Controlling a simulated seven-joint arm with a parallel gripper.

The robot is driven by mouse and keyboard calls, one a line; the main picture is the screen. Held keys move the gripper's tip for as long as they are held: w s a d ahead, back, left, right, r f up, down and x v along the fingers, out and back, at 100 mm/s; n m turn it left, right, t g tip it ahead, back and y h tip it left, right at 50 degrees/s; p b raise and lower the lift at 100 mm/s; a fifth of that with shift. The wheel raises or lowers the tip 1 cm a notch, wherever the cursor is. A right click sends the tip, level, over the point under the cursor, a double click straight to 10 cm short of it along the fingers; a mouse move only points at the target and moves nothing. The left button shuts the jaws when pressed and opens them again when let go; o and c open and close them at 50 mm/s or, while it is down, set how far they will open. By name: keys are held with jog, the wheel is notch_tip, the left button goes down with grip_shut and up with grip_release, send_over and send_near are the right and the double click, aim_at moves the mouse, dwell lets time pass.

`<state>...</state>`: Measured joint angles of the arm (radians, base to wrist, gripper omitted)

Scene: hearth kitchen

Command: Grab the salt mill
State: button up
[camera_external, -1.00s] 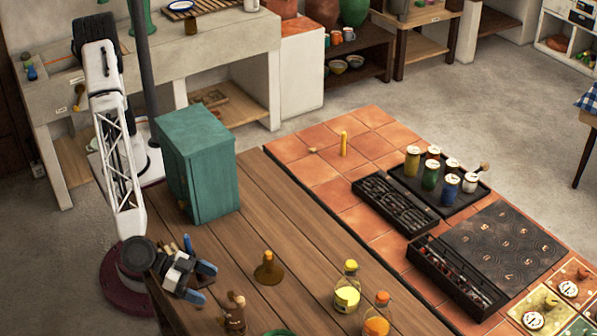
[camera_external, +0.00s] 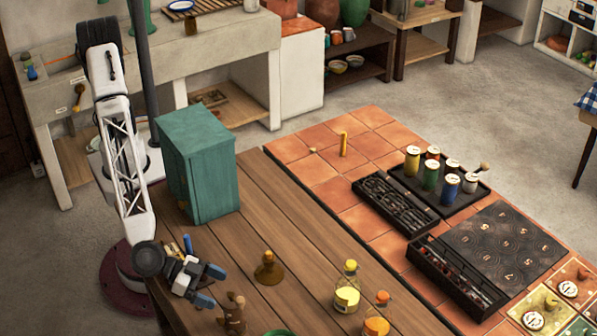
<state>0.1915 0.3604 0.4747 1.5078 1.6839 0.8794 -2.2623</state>
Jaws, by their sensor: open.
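My gripper (camera_external: 210,286) is low over the near left part of the wooden table, its blue-tipped fingers apart and pointing right, with nothing between them. A small brown wooden piece (camera_external: 233,314) stands just below and right of the fingers, apart from them as far as I can see. A brown piece with a wide base and yellowish top (camera_external: 268,270) stands farther right on the planks. Either could be the salt mill; I cannot tell which at this size.
A teal box (camera_external: 205,165) stands behind my gripper. Two bottles with yellow (camera_external: 347,294) and orange (camera_external: 377,322) contents stand to the right. A green round rim (camera_external: 279,332) shows at the bottom edge. The planks (camera_external: 300,250) in the middle are mostly clear.

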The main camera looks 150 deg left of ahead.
aim_at(231, 294)
jog(key=shift+w+a, duration=0.1)
jog(key=shift+x, duration=2.5)
jog(key=shift+w, duration=0.1)
jog(key=shift+c, duration=0.2)
jog(key=shift+r, duration=0.1)
jog(key=c, duration=1.6)
jog(key=shift+r, duration=5.05)
